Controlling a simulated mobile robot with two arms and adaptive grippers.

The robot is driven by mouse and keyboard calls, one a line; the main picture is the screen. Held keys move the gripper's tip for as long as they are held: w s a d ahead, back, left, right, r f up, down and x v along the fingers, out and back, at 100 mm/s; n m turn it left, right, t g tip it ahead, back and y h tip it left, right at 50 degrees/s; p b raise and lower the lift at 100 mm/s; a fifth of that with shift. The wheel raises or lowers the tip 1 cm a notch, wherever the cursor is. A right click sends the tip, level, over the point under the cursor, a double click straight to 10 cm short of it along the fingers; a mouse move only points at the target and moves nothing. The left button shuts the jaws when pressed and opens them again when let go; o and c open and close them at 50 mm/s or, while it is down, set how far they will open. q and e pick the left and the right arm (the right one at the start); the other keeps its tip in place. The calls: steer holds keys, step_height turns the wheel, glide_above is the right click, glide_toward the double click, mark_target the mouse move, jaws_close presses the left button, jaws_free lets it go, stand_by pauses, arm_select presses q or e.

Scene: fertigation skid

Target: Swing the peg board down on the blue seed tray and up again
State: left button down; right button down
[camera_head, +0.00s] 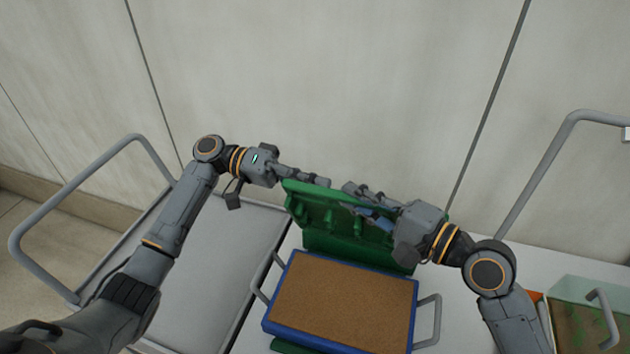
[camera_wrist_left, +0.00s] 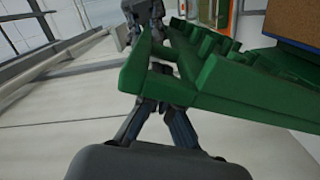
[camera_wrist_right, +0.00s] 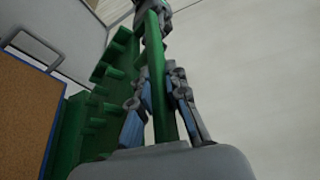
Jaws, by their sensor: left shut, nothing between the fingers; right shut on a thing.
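The green peg board (camera_head: 318,241) stands raised and tilted behind the blue seed tray (camera_head: 339,337), pegs facing the tray. The tray is filled level with brown material and lies flat. My right gripper (camera_head: 352,192) is shut on the board's upper edge; the right wrist view shows the edge between its fingers (camera_wrist_right: 164,95). My left gripper (camera_head: 320,180) is shut and empty at the board's upper left corner. In the left wrist view its fingers (camera_wrist_left: 160,108) are partly hidden by the green edge (camera_wrist_left: 150,75); I cannot tell whether they touch it.
Grey handles (camera_head: 431,322) stick out at both sides of the tray. A grey cart with a rail (camera_head: 70,200) stands at the left. A clear bin with green bits (camera_head: 580,320) and another rail (camera_head: 545,170) are at the right. A wall rises close behind the board.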

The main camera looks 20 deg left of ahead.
arm_select(q)
steer(key=shift+s+f+m, duration=0.3)
steer(key=shift+s+f, duration=0.05)
steer(key=shift+s, duration=0.35)
arm_select(e)
steer(key=shift+d, duration=0.1)
arm_select(q)
steer(key=shift+s+d, duration=0.15)
arm_select(e)
steer(key=shift+w+d+r, duration=0.1)
steer(key=shift+w+r, duration=0.05)
steer(key=shift+w, duration=0.05)
arm_select(q)
steer(key=shift+f, duration=0.1)
arm_select(e)
steer(key=c, duration=1.6)
jaws_free()
